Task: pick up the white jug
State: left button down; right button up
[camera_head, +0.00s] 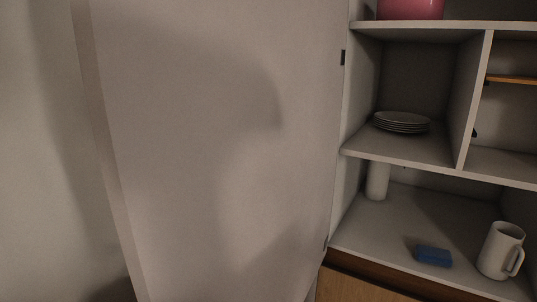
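The white jug (498,251) stands upright on the lower shelf surface at the right of the head view. Its handle is on its right side, turned toward the front. Nothing covers the jug. Neither of my grippers shows in this view.
A blue block, perhaps a sponge (433,255), lies left of the jug. A white cylinder (377,182) stands further back. A stack of plates (401,122) is on the shelf above, and a pink container (410,8) is at the top. A large pale door panel (215,150) fills the middle left.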

aim_at(501, 247)
jog(key=z, duration=1.5)
